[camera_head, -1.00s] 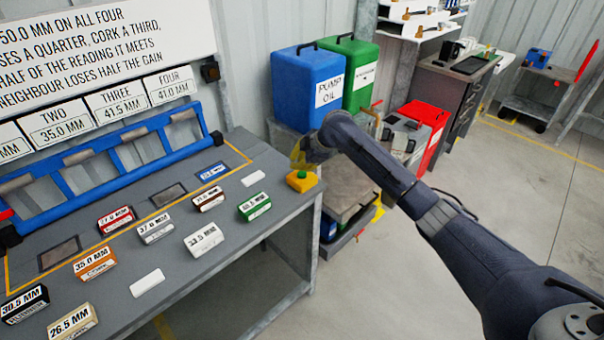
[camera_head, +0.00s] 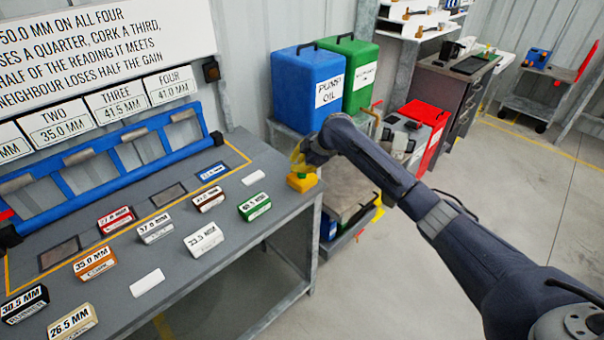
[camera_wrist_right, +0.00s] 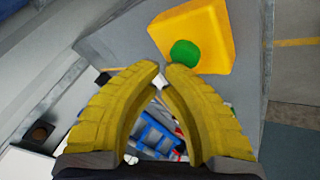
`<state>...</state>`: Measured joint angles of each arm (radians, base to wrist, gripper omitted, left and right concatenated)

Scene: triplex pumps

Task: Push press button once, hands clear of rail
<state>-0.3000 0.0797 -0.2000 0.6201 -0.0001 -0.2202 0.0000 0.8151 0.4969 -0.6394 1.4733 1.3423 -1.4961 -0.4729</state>
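The yellow button box (camera_head: 302,184) sits at the right end of the grey bench. In the right wrist view the box (camera_wrist_right: 218,30) carries a round green button (camera_wrist_right: 184,53). My right gripper (camera_head: 298,168) is just above the box, its yellow fingers covering the green button in the head view. In the right wrist view its fingertips (camera_wrist_right: 161,66) are together, with nothing held, close beside the button in the picture; I cannot tell if they touch it. The blue rail (camera_head: 100,192) stands along the back of the bench, apart from my right gripper. My left gripper is out of view.
Several labelled blocks, such as the green one (camera_head: 255,206) and the white one (camera_head: 203,240), lie on the bench (camera_head: 228,277). Blue (camera_head: 306,85) and green (camera_head: 355,70) oil containers stand behind my right gripper. Open floor (camera_head: 520,200) is at the right.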

